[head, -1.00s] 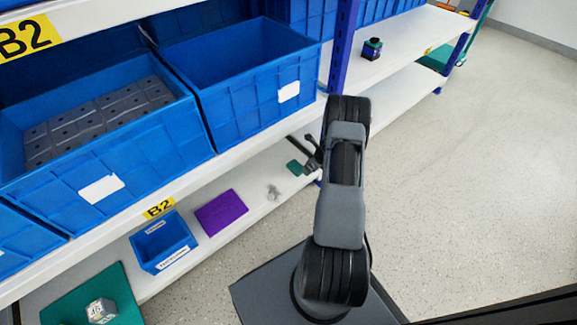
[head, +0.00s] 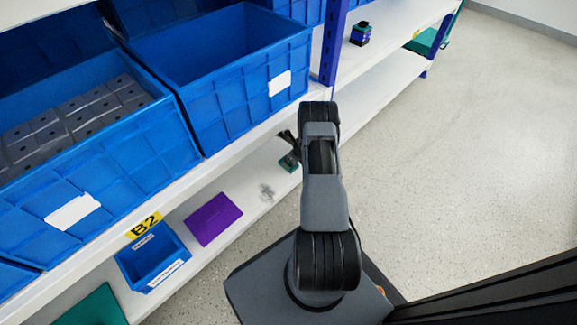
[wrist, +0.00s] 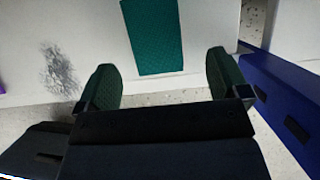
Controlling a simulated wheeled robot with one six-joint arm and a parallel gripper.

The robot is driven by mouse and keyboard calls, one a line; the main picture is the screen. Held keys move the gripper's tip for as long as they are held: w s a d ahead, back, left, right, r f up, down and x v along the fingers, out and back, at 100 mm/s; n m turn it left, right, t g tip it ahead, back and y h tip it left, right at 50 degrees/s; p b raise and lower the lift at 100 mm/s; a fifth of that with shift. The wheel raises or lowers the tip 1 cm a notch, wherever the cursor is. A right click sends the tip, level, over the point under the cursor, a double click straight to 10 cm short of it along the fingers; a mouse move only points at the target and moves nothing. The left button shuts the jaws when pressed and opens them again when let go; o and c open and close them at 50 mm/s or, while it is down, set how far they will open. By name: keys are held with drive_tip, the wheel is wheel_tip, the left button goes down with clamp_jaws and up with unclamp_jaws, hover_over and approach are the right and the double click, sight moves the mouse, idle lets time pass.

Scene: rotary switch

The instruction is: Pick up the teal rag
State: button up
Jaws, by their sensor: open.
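A teal rag (wrist: 153,37) lies flat on the white shelf in the wrist view, ahead of my gripper and between the lines of its fingers. Its far end is cut off by the top of the picture. In the head view a small part of the rag (head: 288,163) shows on the lower shelf, partly hidden by my arm. My gripper (wrist: 162,77) is open, with green-padded fingers wide apart and nothing between them. In the head view my gripper (head: 287,142) is mostly hidden behind my arm, close to the rag.
A crumpled grey mesh-like thing (wrist: 59,72) lies left of the rag. A blue shelf post (wrist: 290,105) stands at right. The lower shelf also holds a purple cloth (head: 213,218), a small blue bin (head: 150,258) and a teal mat (head: 92,306). Large blue bins (head: 222,75) stand above.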

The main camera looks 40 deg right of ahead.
drive_tip(key=x, duration=0.1)
drive_tip(key=b+x, duration=0.2)
drive_tip(key=x, duration=0.1)
drive_tip(key=shift+s+a, duration=0.15)
drive_tip(key=shift+a, duration=0.1)
drive_tip(key=shift+w+f+b, duration=0.3)
drive_tip(key=shift+f+b, duration=0.1)
drive_tip(key=shift+f, duration=0.1)
drive_tip(key=shift+c, duration=0.3)
drive_tip(key=c, duration=0.9)
